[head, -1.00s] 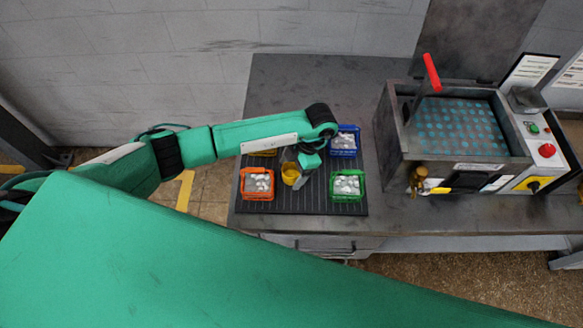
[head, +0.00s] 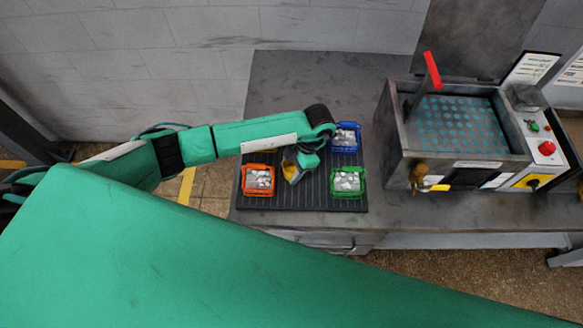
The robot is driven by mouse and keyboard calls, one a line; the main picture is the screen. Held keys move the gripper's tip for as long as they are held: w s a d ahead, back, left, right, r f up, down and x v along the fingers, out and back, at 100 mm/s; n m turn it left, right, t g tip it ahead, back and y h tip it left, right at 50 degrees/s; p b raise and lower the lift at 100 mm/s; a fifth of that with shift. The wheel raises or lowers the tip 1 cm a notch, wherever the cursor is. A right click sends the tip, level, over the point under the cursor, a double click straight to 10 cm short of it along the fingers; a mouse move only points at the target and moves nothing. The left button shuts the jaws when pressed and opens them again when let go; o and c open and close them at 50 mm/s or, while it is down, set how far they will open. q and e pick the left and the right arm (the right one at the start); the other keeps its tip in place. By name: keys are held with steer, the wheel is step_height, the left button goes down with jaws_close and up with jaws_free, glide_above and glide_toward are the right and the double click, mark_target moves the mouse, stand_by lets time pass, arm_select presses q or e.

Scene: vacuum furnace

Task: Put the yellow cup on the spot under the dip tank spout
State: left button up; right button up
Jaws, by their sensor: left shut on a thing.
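The yellow cup (head: 288,168) is on or just above the dark ribbed mat (head: 318,192), between the orange and green baskets. My left gripper (head: 295,177) reaches down over the mat and is shut on the cup, partly covering it. I cannot tell whether the cup's base touches the mat. The dip tank (head: 398,140) stands to the right on the bench, with a brass spout (head: 418,174) at its front left. The spot under the spout is hard to make out. My right gripper is out of view.
An orange basket (head: 259,193), a green basket (head: 348,194) and a blue basket (head: 345,151) stand on the mat with pale pieces inside. A red lever (head: 432,70) rises from the tank. The bench (head: 283,78) is clear behind the mat.

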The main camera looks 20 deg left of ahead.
mark_target(287, 166)
arm_select(q)
step_height(287, 166, up, 5)
steer(key=shift+f+b, duration=0.1)
steer(key=shift+b, duration=1)
step_height(287, 166, up, 15)
steer(key=b, duration=0.2)
steer(key=a+m+t+h+b, duration=0.1)
steer(key=a+m+t, duration=0.2)
steer(key=m, duration=1)
steer(key=a+r+m+t+h, duration=0.1)
steer(key=a+m+t+h, duration=0.1)
steer(key=m, duration=1.1)
steer(key=shift+w+a+r+t+b, duration=0.2)
steer(key=shift+a+t+b, duration=0.15)
steer(key=shift+a+t, duration=0.7)
steer(key=shift+d+t, duration=0.25)
steer(key=shift+d, duration=0.05)
steer(key=shift+f, duration=0.1)
